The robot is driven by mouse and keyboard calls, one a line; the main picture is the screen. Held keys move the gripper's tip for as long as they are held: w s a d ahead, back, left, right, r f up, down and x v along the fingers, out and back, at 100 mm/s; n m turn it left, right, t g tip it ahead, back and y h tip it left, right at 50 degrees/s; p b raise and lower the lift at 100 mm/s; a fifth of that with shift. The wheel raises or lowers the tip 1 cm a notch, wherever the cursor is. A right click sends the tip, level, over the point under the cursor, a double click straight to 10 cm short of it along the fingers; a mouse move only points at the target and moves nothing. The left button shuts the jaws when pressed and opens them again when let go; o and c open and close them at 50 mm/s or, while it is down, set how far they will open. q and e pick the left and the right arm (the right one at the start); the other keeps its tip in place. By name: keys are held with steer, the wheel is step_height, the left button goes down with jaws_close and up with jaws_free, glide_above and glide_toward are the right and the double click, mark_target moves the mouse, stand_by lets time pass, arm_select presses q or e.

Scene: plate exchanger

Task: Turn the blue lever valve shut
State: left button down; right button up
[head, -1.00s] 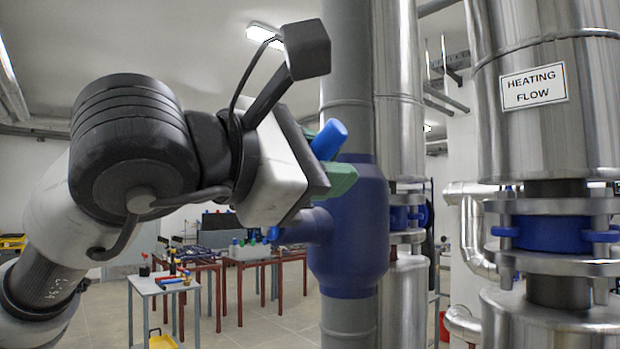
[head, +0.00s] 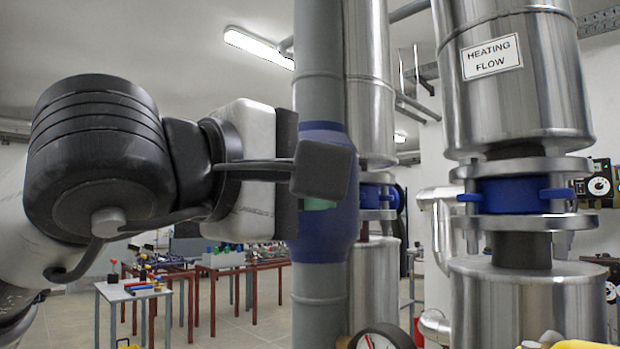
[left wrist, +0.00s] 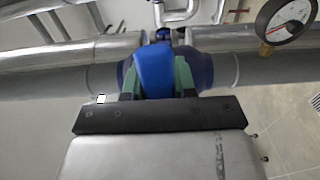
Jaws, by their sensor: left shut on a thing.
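The blue valve body (head: 325,238) sits on a grey vertical pipe in the middle of the head view. My left gripper (head: 318,204) is in front of it, mostly hidden behind my wrist, with a bit of green finger showing. In the left wrist view the blue lever (left wrist: 154,70) stands between the green fingers of my left gripper (left wrist: 156,84), which is shut on it. The blue valve body (left wrist: 203,70) shows behind them. The lever is hidden in the head view. My right gripper is not in view.
A steel pipe with a HEATING FLOW sign (head: 491,56) and another blue valve (head: 515,195) stand to the right. A round gauge (head: 381,338) is at the bottom. Tables with tools (head: 133,290) stand behind on the left, with open floor around them.

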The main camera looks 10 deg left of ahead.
arm_select(q)
steer(key=shift+d+f, duration=0.1)
steer(key=shift+f, duration=0.2)
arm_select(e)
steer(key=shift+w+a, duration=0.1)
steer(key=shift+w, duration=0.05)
arm_select(q)
steer(key=c, duration=1.3)
jaws_free()
steer(key=shift+c, duration=0.2)
steer(key=o, duration=0.4)
steer(key=shift+r, duration=0.15)
steer(key=shift+o, duration=0.2)
steer(key=b+v, duration=0.1)
steer(key=v, duration=1)
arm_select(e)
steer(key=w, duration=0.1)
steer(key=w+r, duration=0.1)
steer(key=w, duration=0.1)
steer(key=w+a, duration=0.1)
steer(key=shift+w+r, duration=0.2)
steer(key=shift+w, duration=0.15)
arm_select(q)
steer(key=shift+w, duration=0.1)
